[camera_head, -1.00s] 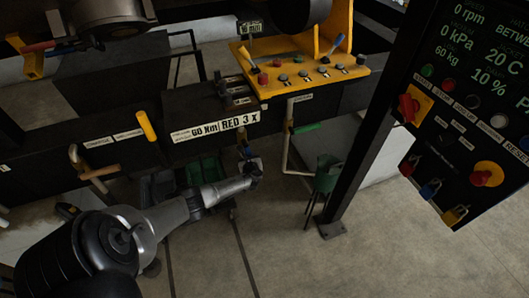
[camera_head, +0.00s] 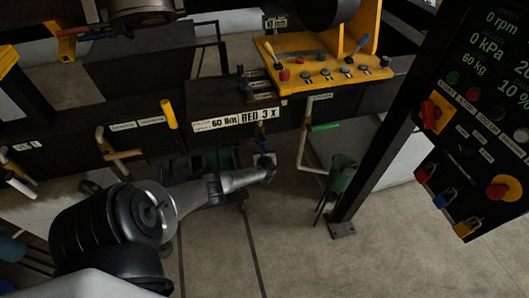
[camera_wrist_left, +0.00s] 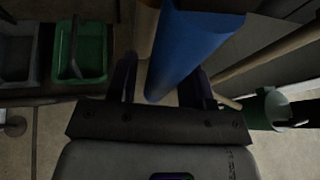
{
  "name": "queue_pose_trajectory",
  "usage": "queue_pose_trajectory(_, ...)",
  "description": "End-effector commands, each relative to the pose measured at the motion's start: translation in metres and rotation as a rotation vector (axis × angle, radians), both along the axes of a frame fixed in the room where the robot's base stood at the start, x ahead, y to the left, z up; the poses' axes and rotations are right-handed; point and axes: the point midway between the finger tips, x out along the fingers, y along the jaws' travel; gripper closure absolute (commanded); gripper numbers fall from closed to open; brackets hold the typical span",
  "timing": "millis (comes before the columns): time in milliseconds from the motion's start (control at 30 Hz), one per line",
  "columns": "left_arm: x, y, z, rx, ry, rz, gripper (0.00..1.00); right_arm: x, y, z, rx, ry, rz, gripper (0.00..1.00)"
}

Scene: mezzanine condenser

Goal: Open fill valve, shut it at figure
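A blue handle (camera_wrist_left: 190,45) runs between the two fingers of my left gripper in the left wrist view. The left gripper (camera_wrist_left: 165,88) has its fingers apart, one on each side of the handle, with a gap at the left finger. In the head view the left gripper (camera_head: 268,163) is below the "60 Nm RED 3 X" strip, by a small blue handle (camera_head: 262,138). Other valve handles are yellow (camera_head: 169,114), green (camera_head: 324,127) and tan (camera_head: 122,155). Which one is the fill valve cannot be read. The display panel (camera_head: 490,55) reads 0 rpm, 0 kPa and 60 kg. My right gripper is not in view.
A yellow control console (camera_head: 320,75) with buttons and levers stands above the handles. A dark post (camera_head: 375,150) rises right of the arm. A green cup-like container (camera_head: 341,174) stands beside the post. Green (camera_wrist_left: 88,52) and grey bins lie below. Floor at lower right is clear.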

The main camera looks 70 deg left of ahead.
Motion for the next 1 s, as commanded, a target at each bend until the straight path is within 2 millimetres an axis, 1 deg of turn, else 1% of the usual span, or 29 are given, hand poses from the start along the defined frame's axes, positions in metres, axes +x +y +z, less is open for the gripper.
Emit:
queue_pose_trajectory(67,0.0,0.0,0.0,0.0,0.0,0.0,0.48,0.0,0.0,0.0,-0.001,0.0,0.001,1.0)
queue_pose_trajectory(300,0.0,-0.001,0.001,0.0,-0.001,-0.001,0.48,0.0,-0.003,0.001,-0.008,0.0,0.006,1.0)
queue_pose_trajectory(467,-0.003,-0.01,0.006,-0.002,-0.001,-0.003,0.48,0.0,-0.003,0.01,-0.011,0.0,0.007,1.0)
queue_pose_trajectory(567,-0.008,-0.023,0.013,-0.002,0.0,-0.003,0.48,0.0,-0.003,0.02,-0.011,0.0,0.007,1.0)
queue_pose_trajectory(733,-0.018,-0.051,0.024,-0.003,-0.001,-0.003,0.48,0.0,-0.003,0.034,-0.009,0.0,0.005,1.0)
queue_pose_trajectory(1000,-0.032,-0.091,0.039,-0.001,0.0,-0.002,0.48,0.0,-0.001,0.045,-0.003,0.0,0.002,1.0)
